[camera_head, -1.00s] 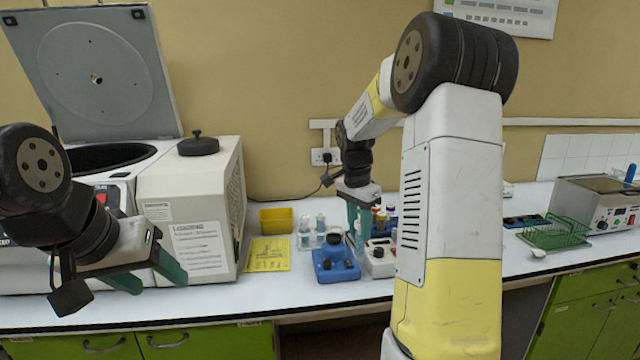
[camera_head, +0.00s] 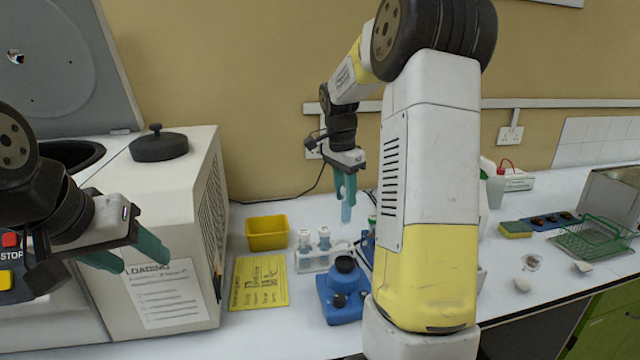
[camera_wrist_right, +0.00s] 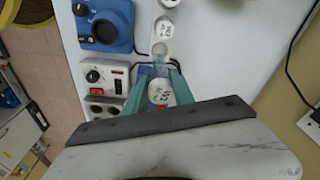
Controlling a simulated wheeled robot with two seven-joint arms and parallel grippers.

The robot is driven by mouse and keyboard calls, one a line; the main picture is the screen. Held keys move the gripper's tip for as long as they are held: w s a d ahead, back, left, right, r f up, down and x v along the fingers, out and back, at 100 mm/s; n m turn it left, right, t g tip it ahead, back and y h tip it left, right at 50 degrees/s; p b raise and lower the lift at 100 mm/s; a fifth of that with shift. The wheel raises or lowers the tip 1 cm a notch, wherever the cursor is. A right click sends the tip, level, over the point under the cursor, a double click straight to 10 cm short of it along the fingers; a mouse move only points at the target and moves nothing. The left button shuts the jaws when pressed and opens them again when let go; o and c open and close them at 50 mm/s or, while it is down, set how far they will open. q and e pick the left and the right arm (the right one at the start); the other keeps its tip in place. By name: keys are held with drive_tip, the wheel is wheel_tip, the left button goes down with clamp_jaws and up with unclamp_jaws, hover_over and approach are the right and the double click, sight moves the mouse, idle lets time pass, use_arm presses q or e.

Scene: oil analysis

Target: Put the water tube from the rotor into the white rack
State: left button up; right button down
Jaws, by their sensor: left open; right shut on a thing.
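My right gripper (camera_head: 346,186) is shut on a clear, bluish tube (camera_head: 346,211), held upright in the air above the bench. In the right wrist view, the tube's white printed cap (camera_wrist_right: 160,93) sits between the fingers of my right gripper (camera_wrist_right: 155,82). The white rack (camera_head: 318,262) stands on the bench, below and left of the held tube, with two capped tubes in it. The rotor is not visible inside the open centrifuge (camera_head: 150,190) at the left. My left gripper (camera_head: 136,256) is open and empty in front of the centrifuge.
A blue device (camera_head: 340,300) with a black top stands just in front of the rack. A yellow tray (camera_head: 267,233) and yellow sheet (camera_head: 262,283) lie left of it. A white device (camera_wrist_right: 103,77) shows in the wrist view. A green wire rack (camera_head: 592,240) stands far right.

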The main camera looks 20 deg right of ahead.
drive_tip(key=shift+w, duration=0.25)
drive_tip(key=shift+f, duration=5.55)
drive_tip(key=c, duration=1)
unclamp_jaws()
